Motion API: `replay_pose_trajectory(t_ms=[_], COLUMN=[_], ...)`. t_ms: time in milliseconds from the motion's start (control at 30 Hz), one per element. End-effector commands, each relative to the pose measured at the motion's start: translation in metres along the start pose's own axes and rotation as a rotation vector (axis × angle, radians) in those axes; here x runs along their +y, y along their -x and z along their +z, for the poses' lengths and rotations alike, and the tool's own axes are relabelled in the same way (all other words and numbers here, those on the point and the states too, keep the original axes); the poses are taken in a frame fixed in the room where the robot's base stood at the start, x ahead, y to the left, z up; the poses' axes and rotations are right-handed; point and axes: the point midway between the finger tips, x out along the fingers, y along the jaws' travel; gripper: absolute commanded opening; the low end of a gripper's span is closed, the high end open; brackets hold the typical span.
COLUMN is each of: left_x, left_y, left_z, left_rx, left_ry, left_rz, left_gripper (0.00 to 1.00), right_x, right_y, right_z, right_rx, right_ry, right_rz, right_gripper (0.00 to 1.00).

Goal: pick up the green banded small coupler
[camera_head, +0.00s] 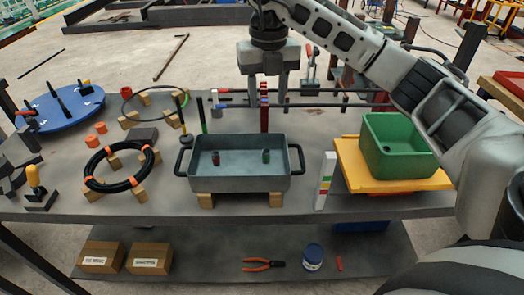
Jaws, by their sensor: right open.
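A small dark coupler with green on it (266,156) stands inside the grey tray (240,184), right of the tray's middle. Another small dark coupler with a reddish mark (215,158) stands in the same tray, left of the middle. My right gripper (268,99) is open, its two fingers pointing down behind the tray in the picture. A red upright post (264,108) shows between the fingers. The gripper is apart from both couplers. My left gripper is not in view.
The tray rests on wooden blocks. A green bin (398,145) on a yellow board (350,170) stands to the right, beside a white marked block (325,181). A black coil (119,186) lies left. Rods lie across behind the tray. Pliers (262,264) are on the lower shelf.

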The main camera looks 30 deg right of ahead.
Motion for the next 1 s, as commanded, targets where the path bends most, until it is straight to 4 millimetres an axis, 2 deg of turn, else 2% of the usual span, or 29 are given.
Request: replay_pose_trajectory(t_ms=[400, 733, 1000], left_x=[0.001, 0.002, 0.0], left_y=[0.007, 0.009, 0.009], left_z=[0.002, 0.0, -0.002], left_rx=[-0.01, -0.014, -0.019], left_ry=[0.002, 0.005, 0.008], left_rz=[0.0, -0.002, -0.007], left_gripper=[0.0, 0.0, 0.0], right_x=[-0.001, 0.002, 0.004], right_y=[-0.083, -0.11, -0.148], right_z=[-0.002, -0.003, -0.007], right_rx=[0.004, 0.004, 0.003], right_ry=[0.001, 0.003, 0.001], right_rz=[-0.005, -0.002, -0.001], right_gripper=[0.43, 0.43, 0.43])
